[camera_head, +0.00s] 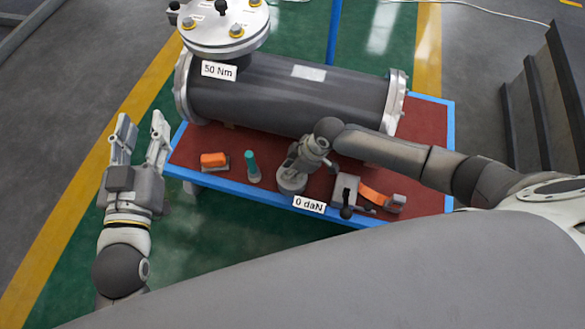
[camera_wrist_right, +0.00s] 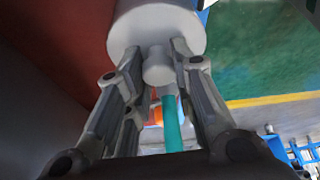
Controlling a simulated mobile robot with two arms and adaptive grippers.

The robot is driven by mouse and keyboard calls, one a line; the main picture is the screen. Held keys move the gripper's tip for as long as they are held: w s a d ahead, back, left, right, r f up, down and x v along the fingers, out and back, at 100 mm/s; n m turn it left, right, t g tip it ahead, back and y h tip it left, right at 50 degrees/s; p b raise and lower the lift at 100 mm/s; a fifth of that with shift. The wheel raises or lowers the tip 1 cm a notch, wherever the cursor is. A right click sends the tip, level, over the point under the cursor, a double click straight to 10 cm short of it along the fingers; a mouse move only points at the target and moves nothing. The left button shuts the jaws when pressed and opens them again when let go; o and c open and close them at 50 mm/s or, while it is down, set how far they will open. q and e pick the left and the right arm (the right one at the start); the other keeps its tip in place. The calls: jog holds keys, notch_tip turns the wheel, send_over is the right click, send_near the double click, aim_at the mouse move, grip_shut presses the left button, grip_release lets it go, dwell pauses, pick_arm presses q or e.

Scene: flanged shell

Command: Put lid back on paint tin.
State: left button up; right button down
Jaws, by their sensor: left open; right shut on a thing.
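No paint tin is recognisable in either view. My right gripper (camera_head: 297,168) points down at the front part of the red table. In the right wrist view the right gripper (camera_wrist_right: 157,62) is shut on the stub of a grey round piece (camera_wrist_right: 160,28). This round piece (camera_head: 290,184) also shows low over the table in the head view; whether it touches the table is unclear. I cannot tell whether it is a lid. My left gripper (camera_head: 140,130) is open and empty, fingers pointing up the picture, beyond the table's left edge.
A large dark flanged cylinder (camera_head: 290,95) lies across the back of the red table (camera_head: 425,150). An orange block (camera_head: 214,160), a teal upright handle (camera_head: 251,163) and a grey clamp-like tool with orange strap (camera_head: 370,193) are along the front. The teal handle is close to the right gripper.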

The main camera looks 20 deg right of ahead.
jog(key=c, duration=1.1)
grip_release()
jog(key=shift+c, duration=0.2)
jog(key=o, duration=0.5)
jog(key=shift+c, duration=0.2)
jog(key=shift+r, duration=0.1)
